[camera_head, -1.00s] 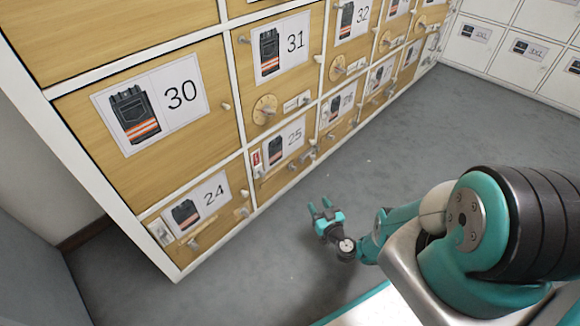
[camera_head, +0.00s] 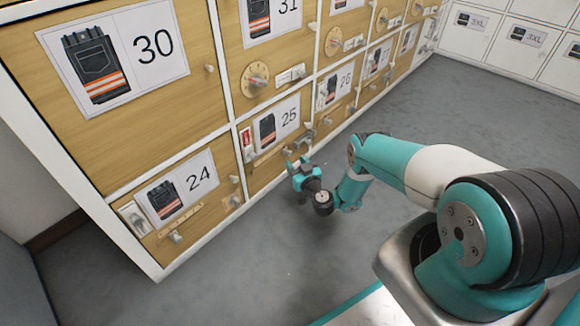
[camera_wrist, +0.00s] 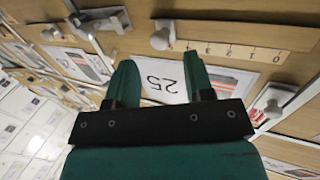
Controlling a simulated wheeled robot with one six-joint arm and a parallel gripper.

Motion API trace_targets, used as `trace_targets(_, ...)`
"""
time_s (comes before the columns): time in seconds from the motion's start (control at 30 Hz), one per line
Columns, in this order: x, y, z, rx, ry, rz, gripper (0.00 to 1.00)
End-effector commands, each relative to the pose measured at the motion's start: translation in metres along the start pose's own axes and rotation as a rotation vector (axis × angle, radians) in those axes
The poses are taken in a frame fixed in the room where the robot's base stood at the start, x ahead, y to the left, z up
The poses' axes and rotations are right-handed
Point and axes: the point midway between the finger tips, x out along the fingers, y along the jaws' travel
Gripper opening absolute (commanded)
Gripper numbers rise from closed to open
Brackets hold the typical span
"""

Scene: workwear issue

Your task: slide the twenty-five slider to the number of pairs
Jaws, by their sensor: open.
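The compartment front labelled 25 (camera_head: 289,117) is wooden, with a card showing a dark garment. Its slider track (camera_head: 268,156) runs along the lower part of the front. The slider's grey knob (camera_head: 287,151) sits towards the track's right end. In the wrist view, which is upside down, the knob (camera_wrist: 162,36) is at the left of a pale marked scale (camera_wrist: 225,50); its marks are too small to read surely. My gripper (camera_head: 298,164) is open and empty, just in front of the lower front. Its fingers (camera_wrist: 160,66) straddle the 25 card in the wrist view, with the knob beyond the tips.
Compartment 24 (camera_head: 199,177) is at the lower left with its own slider and knobs. Compartment 26 (camera_head: 345,76) is to the right, and 31 with a round dial (camera_head: 255,79) is above. Grey floor (camera_head: 290,250) is clear.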

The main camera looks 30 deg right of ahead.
Motion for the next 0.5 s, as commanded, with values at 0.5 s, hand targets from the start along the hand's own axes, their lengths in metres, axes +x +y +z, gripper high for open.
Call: trace_targets(0.5, 0.042, -0.001, 0.000, 0.000, 0.001, -0.001, 0.48)
